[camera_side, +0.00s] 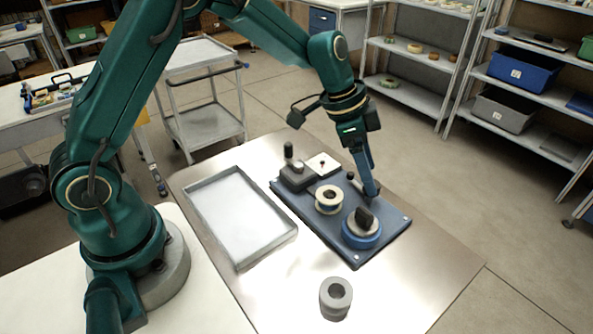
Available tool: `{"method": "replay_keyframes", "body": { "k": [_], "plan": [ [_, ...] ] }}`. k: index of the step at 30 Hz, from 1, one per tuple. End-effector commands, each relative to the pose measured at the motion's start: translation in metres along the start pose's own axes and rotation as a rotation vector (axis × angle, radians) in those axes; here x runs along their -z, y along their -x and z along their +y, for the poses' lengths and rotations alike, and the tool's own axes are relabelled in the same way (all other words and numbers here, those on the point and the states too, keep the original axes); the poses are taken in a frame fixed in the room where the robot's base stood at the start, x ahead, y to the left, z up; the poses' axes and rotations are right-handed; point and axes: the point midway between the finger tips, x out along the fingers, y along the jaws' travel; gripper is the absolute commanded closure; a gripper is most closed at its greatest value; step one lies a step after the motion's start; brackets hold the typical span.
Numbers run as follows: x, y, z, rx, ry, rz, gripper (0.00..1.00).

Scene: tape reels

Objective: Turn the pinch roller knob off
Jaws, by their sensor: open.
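A blue baseplate (306,208) lies on the metal table. Near its front end stands a round blue base with a pale top (361,236) and a black knob (365,216), which looks tilted. A small black ball-ended part (351,176) shows just left of my gripper. Which of these is the pinch roller knob, I cannot tell for sure. My gripper (371,189) points down over the plate's right edge, behind the black knob and apart from it. It is open, with nothing visible between its fingers. The gripper hides part of the plate behind it.
A cream reel (328,199) sits mid-plate. A grey block with an upright black handle (289,153) and a white square with a peg (323,164) are at the far end. An empty tray (240,215) lies left; a grey ring (336,297) stands in front.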

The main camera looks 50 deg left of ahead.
Motion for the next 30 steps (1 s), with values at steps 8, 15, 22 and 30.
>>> {"method": "replay_keyframes", "body": {
  "k": [8,15,22,30],
  "plan": [
    [0.0,0.028,0.0,0.001,-0.001,0.0,0.3],
    [-0.001,0.029,0.0,0.0,0.0,-0.001,0.3],
    [0.013,0.054,-0.003,0.047,-0.02,0.049,0.3],
    [0.007,0.134,0.023,0.17,-0.025,0.127,0.3]
  ]
}}
